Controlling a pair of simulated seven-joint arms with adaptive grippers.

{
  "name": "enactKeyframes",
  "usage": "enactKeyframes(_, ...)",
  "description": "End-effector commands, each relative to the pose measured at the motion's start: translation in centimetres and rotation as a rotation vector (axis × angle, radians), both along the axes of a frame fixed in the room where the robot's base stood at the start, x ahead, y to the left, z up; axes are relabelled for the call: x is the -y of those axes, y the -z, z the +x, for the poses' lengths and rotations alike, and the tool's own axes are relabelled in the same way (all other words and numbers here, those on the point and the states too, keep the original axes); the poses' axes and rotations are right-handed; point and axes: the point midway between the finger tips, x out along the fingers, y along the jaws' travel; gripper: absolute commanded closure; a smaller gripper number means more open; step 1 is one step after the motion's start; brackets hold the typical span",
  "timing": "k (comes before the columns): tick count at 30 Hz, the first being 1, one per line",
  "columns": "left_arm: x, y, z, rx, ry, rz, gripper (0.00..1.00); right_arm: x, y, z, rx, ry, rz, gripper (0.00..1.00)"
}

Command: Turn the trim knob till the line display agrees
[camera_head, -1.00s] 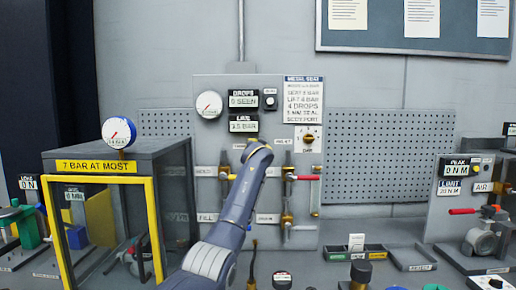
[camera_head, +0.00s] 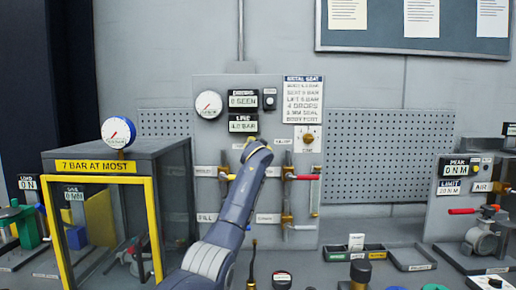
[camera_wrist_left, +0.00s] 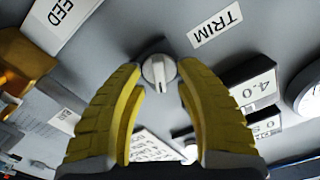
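The trim knob (camera_wrist_left: 158,71) is small, round and pale grey, with a raised bar. It sits between the yellow fingertips of my left gripper (camera_wrist_left: 161,70) in the left wrist view, with a narrow gap on each side. The TRIM label (camera_wrist_left: 215,24) is beside it. In the head view my left arm's end (camera_head: 257,148) covers the spot below the line display (camera_head: 244,124), which appears to read 4.0 BAR. The line display also shows as 4.0 in the left wrist view (camera_wrist_left: 252,88). My right gripper is not in view.
The drops display (camera_head: 243,99) reads 0 SEEN above the line display. A round gauge (camera_head: 208,104) is to its left. A yellow-framed cabinet (camera_head: 95,166) stands at the left.

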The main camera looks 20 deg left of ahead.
Motion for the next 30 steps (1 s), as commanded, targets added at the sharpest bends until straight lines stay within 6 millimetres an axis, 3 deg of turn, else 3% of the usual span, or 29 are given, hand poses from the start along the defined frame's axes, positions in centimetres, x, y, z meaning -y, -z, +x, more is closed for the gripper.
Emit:
enactKeyframes(14,0.4,0.0,-1.1,0.002,0.000,-0.002,0.66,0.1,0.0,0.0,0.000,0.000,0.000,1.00)
enactKeyframes(30,2.0,0.1,-7.1,0.001,0.001,-0.002,0.66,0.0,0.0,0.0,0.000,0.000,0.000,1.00)
